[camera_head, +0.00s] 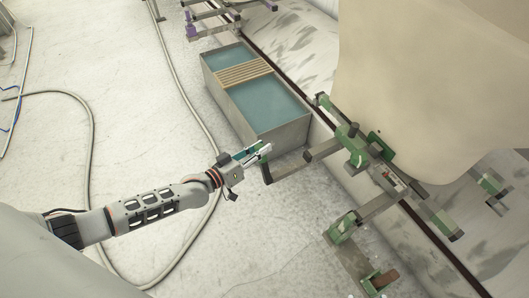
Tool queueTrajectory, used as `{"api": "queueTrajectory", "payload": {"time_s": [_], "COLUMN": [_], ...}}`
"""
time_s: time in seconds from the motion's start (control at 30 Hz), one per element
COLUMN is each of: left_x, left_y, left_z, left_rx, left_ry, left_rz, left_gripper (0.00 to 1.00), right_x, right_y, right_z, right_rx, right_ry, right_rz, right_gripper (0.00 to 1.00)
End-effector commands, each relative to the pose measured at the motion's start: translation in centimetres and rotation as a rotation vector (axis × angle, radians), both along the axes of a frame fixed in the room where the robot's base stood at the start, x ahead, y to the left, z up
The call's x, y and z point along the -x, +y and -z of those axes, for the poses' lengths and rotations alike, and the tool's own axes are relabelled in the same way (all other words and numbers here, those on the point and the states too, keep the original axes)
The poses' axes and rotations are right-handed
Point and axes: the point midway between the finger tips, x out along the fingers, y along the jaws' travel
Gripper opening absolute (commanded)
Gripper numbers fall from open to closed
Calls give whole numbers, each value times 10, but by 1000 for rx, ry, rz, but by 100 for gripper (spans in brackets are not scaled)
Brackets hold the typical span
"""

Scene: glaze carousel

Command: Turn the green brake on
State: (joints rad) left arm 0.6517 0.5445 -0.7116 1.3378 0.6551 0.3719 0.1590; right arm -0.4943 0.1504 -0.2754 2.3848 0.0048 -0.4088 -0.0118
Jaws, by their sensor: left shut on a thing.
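The green brake (357,145) is a green metal assembly on the rail at centre right. My left gripper (257,153) comes in from the left and is shut on this handle. The fingers hide part of the handle, so the exact grip is hard to see. My right gripper is not in view.
A grey tank (285,133) of blue-green liquid with a wooden slat rack (243,73) stands just behind the gripper. Another green fitting (344,226) stands at lower right. A large beige form (430,80) fills the upper right. Hoses (187,110) lie on the pale floor, otherwise open at left.

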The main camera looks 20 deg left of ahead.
Motion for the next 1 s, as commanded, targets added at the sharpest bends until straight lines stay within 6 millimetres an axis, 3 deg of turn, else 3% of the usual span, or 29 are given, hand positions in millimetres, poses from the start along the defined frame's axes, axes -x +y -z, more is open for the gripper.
{"api": "queueTrajectory", "payload": {"time_s": [0.1, 0.4, 0.7, 1.0], "left_x": [-6, -19, -26, -28], "left_y": [11, 29, 36, 37], "left_z": [13, 32, 38, 38], "left_rx": [76, 247, 335, 355], "left_ry": [69, 204, 267, 278], "left_rz": [0, -2, -2, -2], "left_gripper": [0, 0, 0, 0], "right_x": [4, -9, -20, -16], "right_y": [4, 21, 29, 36], "right_z": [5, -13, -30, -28], "right_rx": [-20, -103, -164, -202], "right_ry": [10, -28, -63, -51], "right_rz": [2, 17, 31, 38], "right_gripper": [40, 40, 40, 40]}}
